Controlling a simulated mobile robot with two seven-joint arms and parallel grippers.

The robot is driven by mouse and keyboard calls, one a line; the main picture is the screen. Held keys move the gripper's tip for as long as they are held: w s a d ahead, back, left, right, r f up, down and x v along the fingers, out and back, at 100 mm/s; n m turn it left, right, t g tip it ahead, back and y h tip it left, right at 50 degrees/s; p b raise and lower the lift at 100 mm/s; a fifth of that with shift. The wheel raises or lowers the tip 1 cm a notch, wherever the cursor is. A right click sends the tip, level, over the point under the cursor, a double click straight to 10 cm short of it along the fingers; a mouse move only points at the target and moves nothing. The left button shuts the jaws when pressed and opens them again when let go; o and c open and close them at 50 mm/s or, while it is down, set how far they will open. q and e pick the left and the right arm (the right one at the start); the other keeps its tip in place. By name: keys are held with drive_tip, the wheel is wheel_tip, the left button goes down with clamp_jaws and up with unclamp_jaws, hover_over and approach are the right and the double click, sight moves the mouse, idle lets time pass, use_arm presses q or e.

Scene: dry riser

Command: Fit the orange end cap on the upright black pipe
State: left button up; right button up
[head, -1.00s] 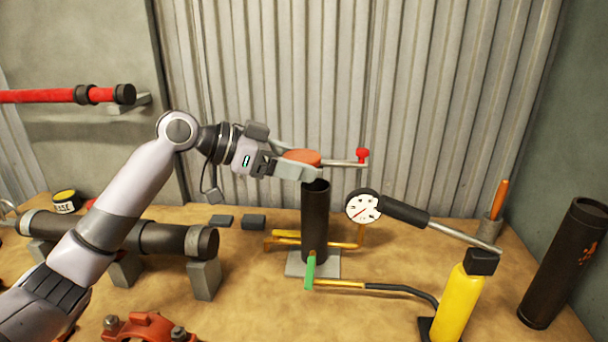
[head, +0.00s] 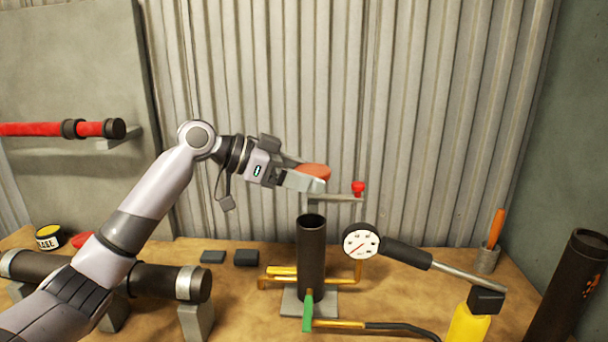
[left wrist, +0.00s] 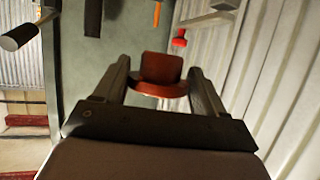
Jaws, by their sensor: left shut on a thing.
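The upright black pipe (head: 311,258) stands on a grey base plate (head: 290,301) on the bench, its open top facing up. The orange end cap (head: 315,170) is held by my left gripper (head: 308,180) above the pipe's mouth, with a clear gap between them in the head view. The cap looks tilted. In the left wrist view, the cap (left wrist: 162,72) sits between the two fingers of my left gripper (left wrist: 162,82). The near finger hides part of the cap in the head view. My right gripper is not in view.
A pipe fixture with a red knob (head: 358,188) rises close behind the black pipe. A green-handled valve (head: 308,310) sits at its foot. A horizontal dark pipe (head: 150,280) lies left.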

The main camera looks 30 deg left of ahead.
use_arm(q)
drive_tip(key=shift+r, duration=0.1)
drive_tip(key=b, duration=0.4)
hover_over(303, 219)
drive_tip(key=s+d, duration=0.1)
drive_tip(key=s, duration=0.1)
drive_tip(key=shift+f, duration=2.95)
drive_tip(key=shift+d, duration=0.15)
drive_tip(key=shift+p, duration=0.55)
drive_tip(key=shift+f+b, duration=1.2)
drive_tip(key=shift+f, duration=0.7)
drive_tip(key=o, duration=1.1)
drive_tip(key=shift+o, duration=0.9)
drive_tip(key=shift+r, duration=0.1)
drive_tip(key=shift+a+r, duration=0.1)
drive_tip(key=shift+a, duration=0.1)
